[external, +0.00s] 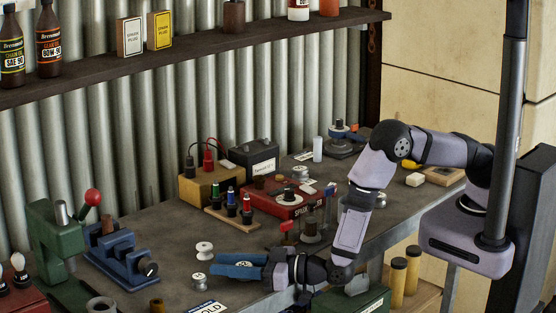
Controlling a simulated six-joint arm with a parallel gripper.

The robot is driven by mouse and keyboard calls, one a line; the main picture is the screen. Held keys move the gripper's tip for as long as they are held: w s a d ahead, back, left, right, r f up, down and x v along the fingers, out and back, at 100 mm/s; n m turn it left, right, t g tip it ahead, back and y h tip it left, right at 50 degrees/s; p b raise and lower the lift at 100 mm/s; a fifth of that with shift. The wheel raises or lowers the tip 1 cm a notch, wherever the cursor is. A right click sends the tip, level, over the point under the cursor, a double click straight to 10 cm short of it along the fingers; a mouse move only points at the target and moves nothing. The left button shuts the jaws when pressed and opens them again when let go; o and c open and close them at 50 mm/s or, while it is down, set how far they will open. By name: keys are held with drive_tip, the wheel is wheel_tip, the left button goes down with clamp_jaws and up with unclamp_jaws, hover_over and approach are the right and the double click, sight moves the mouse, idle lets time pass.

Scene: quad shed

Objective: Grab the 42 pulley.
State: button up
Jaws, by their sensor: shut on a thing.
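My gripper (228,265) reaches left, low over the front of the bench, with its blue fingers shut on a small pale thing. The fingers hide most of that thing, so I cannot tell whether it is the 42 pulley. A white spool-shaped pulley (204,250) stands on the bench just left of and beyond the fingertips. A smaller silvery pulley-like part (198,282) stands nearer the camera, left of and below the fingers. No number is readable on either.
A blue vise (115,257) and green press (55,242) stand at left. A red box (283,201), a rack of coloured plugs (232,213) and a black battery (252,158) are behind my gripper. A card (207,308) lies at the front edge.

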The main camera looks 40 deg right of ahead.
wheel_tip(320, 180, up, 9)
drive_tip(key=b, duration=0.2)
drive_tip(key=shift+r, duration=0.2)
idle(0.4)
